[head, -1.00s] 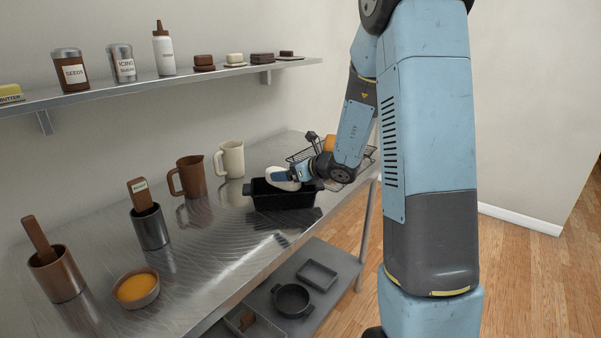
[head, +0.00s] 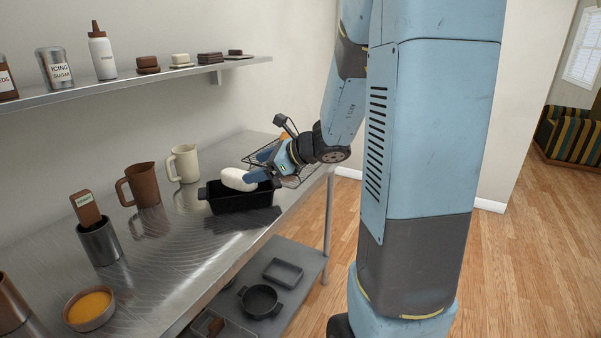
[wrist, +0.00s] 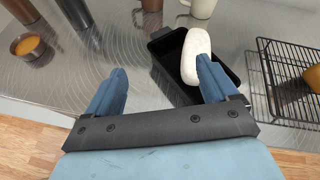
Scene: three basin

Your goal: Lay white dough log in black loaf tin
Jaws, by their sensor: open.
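The white dough log (head: 238,180) is at the black loaf tin (head: 243,203), with its rounded left end showing above the tin's back rim. In the wrist view the dough log (wrist: 191,46) lies across the tin (wrist: 164,57), its far end reaching past the far rim; I cannot tell whether it rests on the rim or is just above it. My gripper (head: 258,167) is at the right end of the tin. Its fingers are wide apart in the wrist view (wrist: 158,82), the right one in front of the dough's near end; whether they touch is unclear.
A wire rack (wrist: 285,75) with an orange-brown item stands right of the tin. A cream jug (head: 184,164) and a brown jug (head: 143,185) stand behind and left. A bowl of orange filling (head: 89,308) is at the front left.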

